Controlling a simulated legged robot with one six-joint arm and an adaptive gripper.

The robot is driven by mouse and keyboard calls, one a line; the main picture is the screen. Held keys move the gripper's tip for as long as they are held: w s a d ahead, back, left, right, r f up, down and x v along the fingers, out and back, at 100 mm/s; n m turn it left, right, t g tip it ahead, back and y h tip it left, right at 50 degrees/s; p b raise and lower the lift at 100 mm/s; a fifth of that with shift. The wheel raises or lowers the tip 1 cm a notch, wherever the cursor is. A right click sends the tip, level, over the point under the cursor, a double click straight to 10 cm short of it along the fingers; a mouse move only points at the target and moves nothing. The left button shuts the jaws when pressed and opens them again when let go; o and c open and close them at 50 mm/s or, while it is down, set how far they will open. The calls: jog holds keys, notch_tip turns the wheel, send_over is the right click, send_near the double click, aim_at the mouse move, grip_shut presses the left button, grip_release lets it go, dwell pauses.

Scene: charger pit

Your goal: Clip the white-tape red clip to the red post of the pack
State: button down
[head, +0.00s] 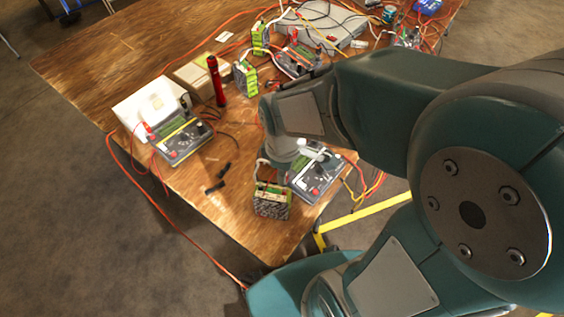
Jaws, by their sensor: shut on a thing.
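The end of my arm reaches down over the front part of the wooden table, just behind a green and black pack. My gripper's jaws are hidden behind my own wrist, so I cannot see what is between them. The pack (272,201) stands near the table's front corner, with a pale lead rising at its left. Its red post is too small to make out for sure. A grey charger (317,179) lies right of the pack, with a white piece (312,149) at its far end. I cannot make out the white-tape red clip.
A second charger (184,140) with red leads is at the left, in front of a white box (150,105). A red torch (216,82) stands behind. More packs (246,78) and tangled cables fill the back. Small black pieces (218,180) lie left of the pack.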

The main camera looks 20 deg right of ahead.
jog(key=shift+f, duration=1.7)
jog(key=shift+f, duration=0.15)
dwell(0.8)
jog(key=c, duration=0.5)
grip_release()
jog(key=shift+o, duration=1)
jog(key=shift+r, duration=3.75)
